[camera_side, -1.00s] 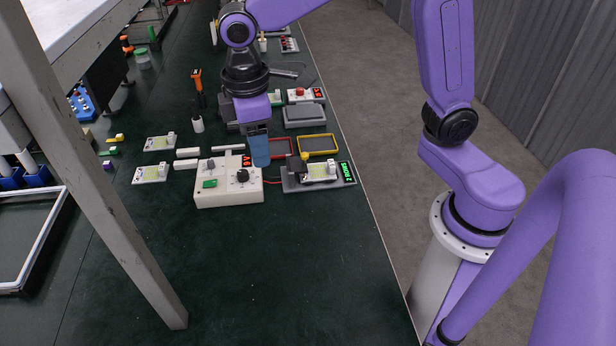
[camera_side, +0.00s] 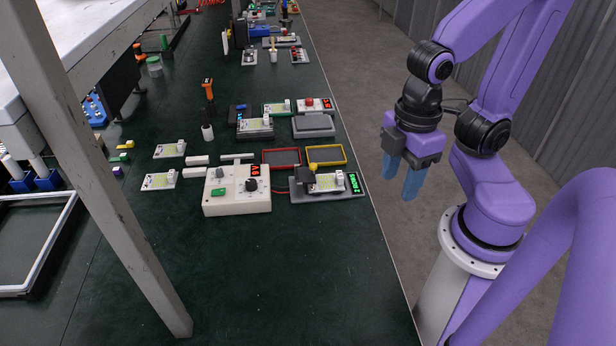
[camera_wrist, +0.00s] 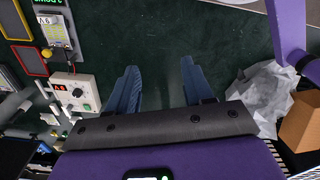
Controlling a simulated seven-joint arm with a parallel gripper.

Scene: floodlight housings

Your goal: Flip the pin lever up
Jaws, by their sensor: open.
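A grey test fixture (camera_side: 325,186) sits near the bench's right edge, with a board in it, a green display and a black block topped by a yellow knob (camera_side: 313,167). This block looks like the pin lever, but its position is too small to tell. The fixture (camera_wrist: 55,28) and its yellow knob (camera_wrist: 47,53) also show at the upper left in the wrist view. My gripper (camera_side: 399,178) is open and empty, off the bench's right edge and well right of the fixture. Its blue fingers (camera_wrist: 160,75) stand apart in the wrist view, with nothing between them.
A cream control box (camera_side: 237,197) with knobs and a red display stands left of the fixture. A red tray (camera_side: 281,158) and a yellow-rimmed tray (camera_side: 325,155) lie behind it. The front bench top is clear. A grey post (camera_side: 110,170) stands at left.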

